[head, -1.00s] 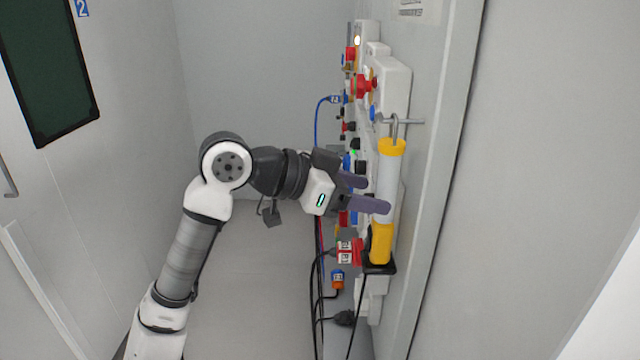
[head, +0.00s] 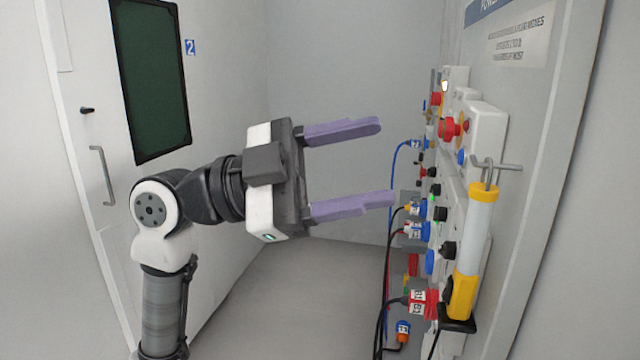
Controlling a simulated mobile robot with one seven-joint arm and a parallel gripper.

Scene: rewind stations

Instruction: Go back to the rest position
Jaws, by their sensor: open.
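My gripper (head: 386,162) is in the middle of the head view, with its two purple fingers spread wide apart and nothing between them. The fingers point right, toward the power panel (head: 487,137), and look clear of it. My arm rises from the lower left and bends at its elbow to reach the gripper.
The panel carries red and blue sockets, buttons, plugs and cables (head: 391,190). A yellow and white lamp (head: 477,240) hangs from a hook (head: 497,166) on the right wall. A door (head: 100,210) with a dark window (head: 150,80) stands at left. The floor between is clear.

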